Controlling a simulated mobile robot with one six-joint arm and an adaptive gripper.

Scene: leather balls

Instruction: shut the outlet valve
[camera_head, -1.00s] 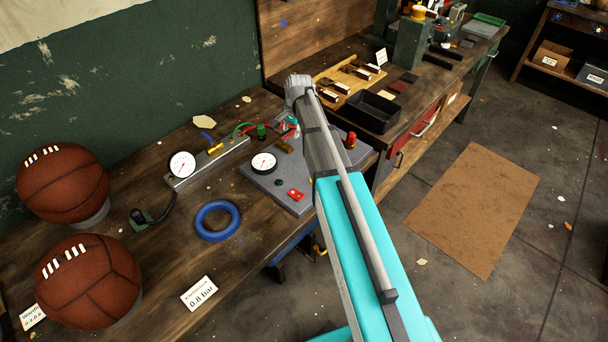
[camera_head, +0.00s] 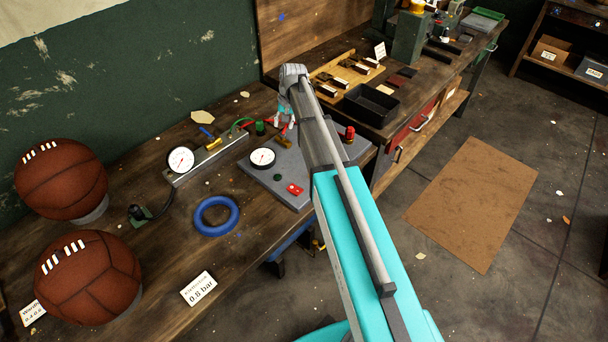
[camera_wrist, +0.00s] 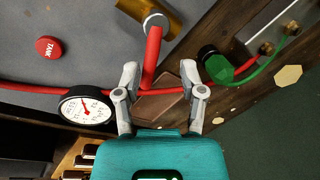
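In the wrist view a brass valve body (camera_wrist: 158,14) has a red lever (camera_wrist: 152,58) pointing down toward my gripper (camera_wrist: 159,72). My gripper is open, one finger on each side of the lever's lower end, with gaps visible. No label names this valve as the outlet. A round red piece marked TANK (camera_wrist: 49,48) lies to its left. A white dial gauge (camera_wrist: 86,109) is at the lower left. In the head view my gripper (camera_head: 285,118) is mostly hidden by my arm, over the back of the grey panel (camera_head: 258,177).
A red hose (camera_wrist: 30,88) and a green hose (camera_wrist: 260,70) run close to my fingers. A green knob (camera_wrist: 218,68) is just right of them. Another gauge (camera_head: 181,160), a blue ring (camera_head: 216,215) and two leather balls (camera_head: 60,180) (camera_head: 88,277) are to the left. A black tray (camera_head: 371,104) is to the right.

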